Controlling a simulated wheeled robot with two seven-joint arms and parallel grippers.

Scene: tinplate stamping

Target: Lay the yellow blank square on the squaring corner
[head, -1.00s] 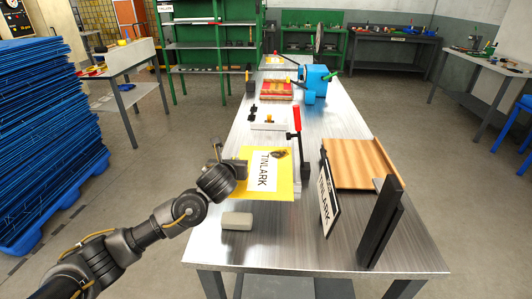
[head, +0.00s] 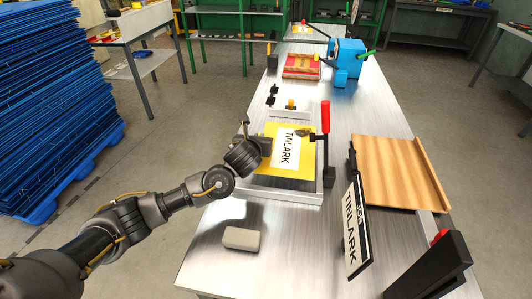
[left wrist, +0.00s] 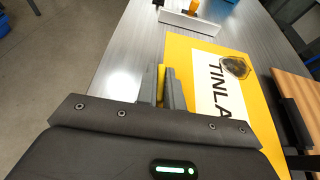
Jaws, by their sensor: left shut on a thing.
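The yellow blank (head: 303,171) is a flat square sheet with a white TINLARK label and a dark emblem. It lies over or just above the squaring corner (head: 268,189), a grey metal fixture whose rails show along the blank's front and right sides. Whether it touches the rails or bed I cannot tell. My left gripper (head: 264,147) is shut on the blank's left edge. My right gripper is not in view.
A red-handled clamp (head: 325,118) stands at the blank's right. A TINLARK sign (head: 352,225) and a wooden tray (head: 395,175) stand farther right. A pale block (head: 242,238) lies in front. A small white fixture (head: 291,112) and a blue machine (head: 346,60) are behind.

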